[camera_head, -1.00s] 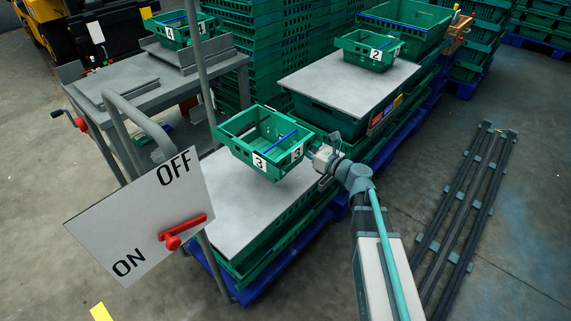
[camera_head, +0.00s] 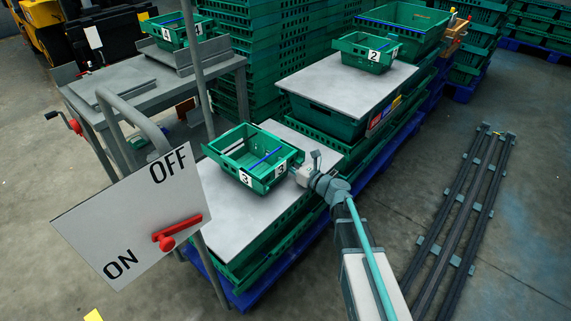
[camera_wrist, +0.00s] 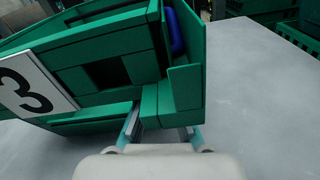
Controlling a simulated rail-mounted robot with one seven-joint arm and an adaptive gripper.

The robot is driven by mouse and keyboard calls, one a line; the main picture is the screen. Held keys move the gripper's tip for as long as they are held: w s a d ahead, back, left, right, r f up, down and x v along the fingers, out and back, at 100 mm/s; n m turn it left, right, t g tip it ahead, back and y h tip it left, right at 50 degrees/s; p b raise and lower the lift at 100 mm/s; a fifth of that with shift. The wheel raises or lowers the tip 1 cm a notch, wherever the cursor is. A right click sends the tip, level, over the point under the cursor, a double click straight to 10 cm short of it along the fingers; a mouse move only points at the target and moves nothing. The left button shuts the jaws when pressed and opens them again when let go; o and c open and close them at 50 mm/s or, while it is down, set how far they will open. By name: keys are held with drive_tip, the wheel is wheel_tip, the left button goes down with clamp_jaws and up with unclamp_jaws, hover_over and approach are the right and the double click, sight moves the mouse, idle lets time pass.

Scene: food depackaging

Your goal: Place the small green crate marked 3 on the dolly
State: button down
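The small green crate marked 3 (camera_head: 250,163) is over the grey board (camera_head: 238,212) on the near stack. In the head view my gripper (camera_head: 299,173) is at its right side. The wrist view shows the crate (camera_wrist: 100,45) up close, slanted in the picture, with a "3" label at left. My gripper's fingers (camera_wrist: 158,127) straddle its near wall and appear shut on it; the fingertips are partly hidden. I cannot tell whether the crate touches the board. A grey cart (camera_head: 150,85) stands at left; I cannot tell for sure which thing is the dolly.
Crate 2 (camera_head: 366,52) sits on a farther grey board (camera_head: 320,80). Crate 4 (camera_head: 176,30) sits on the grey cart. An OFF/ON sign with a red lever (camera_head: 178,232) stands in front at left. Long dark rails (camera_head: 466,205) lie on the floor at right.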

drive_tip(key=c, duration=1.3)
unclamp_jaws()
drive_tip(key=shift+f, duration=0.1)
drive_tip(key=shift+r, duration=0.25)
drive_tip(key=p+v, duration=0.1)
drive_tip(key=v, duration=1.1)
drive_tip(key=shift+f, duration=0.1)
